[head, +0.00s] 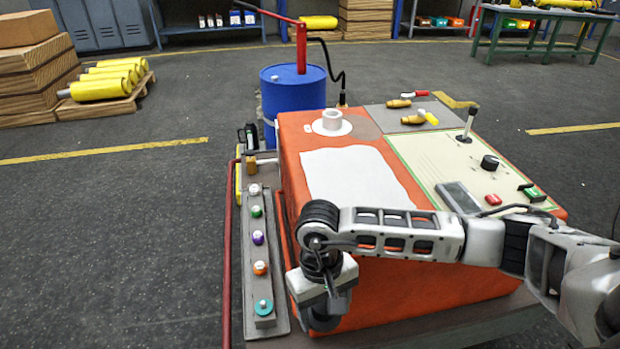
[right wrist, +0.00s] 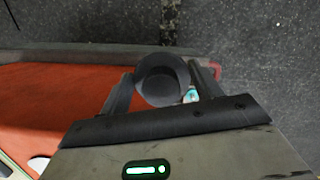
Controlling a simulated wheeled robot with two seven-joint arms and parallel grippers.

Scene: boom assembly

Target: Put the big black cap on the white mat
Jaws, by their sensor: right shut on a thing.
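The white mat (head: 355,175) lies bare on top of the orange box. My right arm reaches in from the right of the head view, and its gripper (head: 328,300) points down at the box's front left corner, left of and nearer than the mat. In the right wrist view my right gripper (right wrist: 160,85) is shut on the big black cap (right wrist: 160,77), a dark round piece between its two fingers. In the head view the cap (head: 326,320) shows only partly under the gripper. My left gripper is not in view.
The orange box (head: 400,290) carries a control panel with a joystick (head: 466,125) and knob (head: 489,163). A white spool (head: 332,120) stands behind the mat. A grey rail (head: 262,310) with several coloured caps runs along the left. A blue drum (head: 292,95) stands behind.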

